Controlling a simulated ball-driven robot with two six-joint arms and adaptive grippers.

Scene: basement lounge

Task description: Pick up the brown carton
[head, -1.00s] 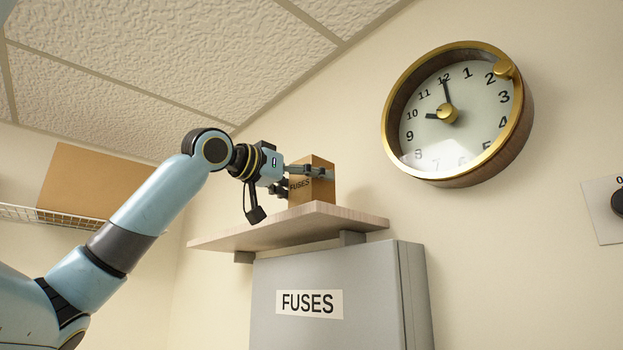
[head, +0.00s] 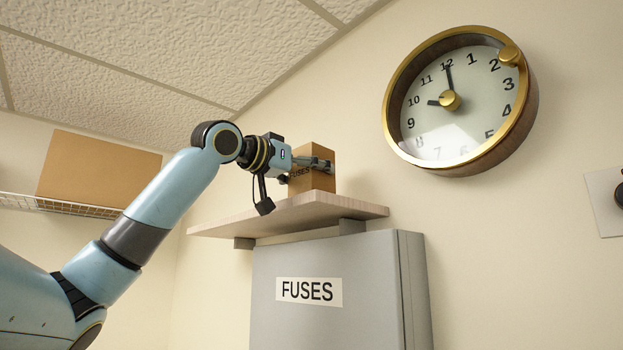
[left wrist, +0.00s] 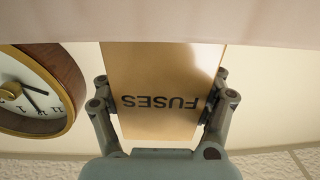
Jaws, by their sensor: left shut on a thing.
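The brown carton (head: 316,181), marked FUSES, stands upright on a small wooden shelf (head: 262,217) above a grey cabinet. My left gripper (head: 318,163) reaches in from the left and is shut on the carton's sides. In the left wrist view the carton (left wrist: 160,68) appears upside down between the two fingers of the gripper (left wrist: 161,85), one finger against each side. The carton shows no clear gap above the shelf. My right gripper is not in view.
The grey FUSES cabinet (head: 330,250) is below the shelf. A round wall clock (head: 430,120) hangs to the right and also shows in the left wrist view (left wrist: 62,75). A large brown box (head: 95,170) sits on a wire rack (head: 60,206) at left. The air above the carton is clear.

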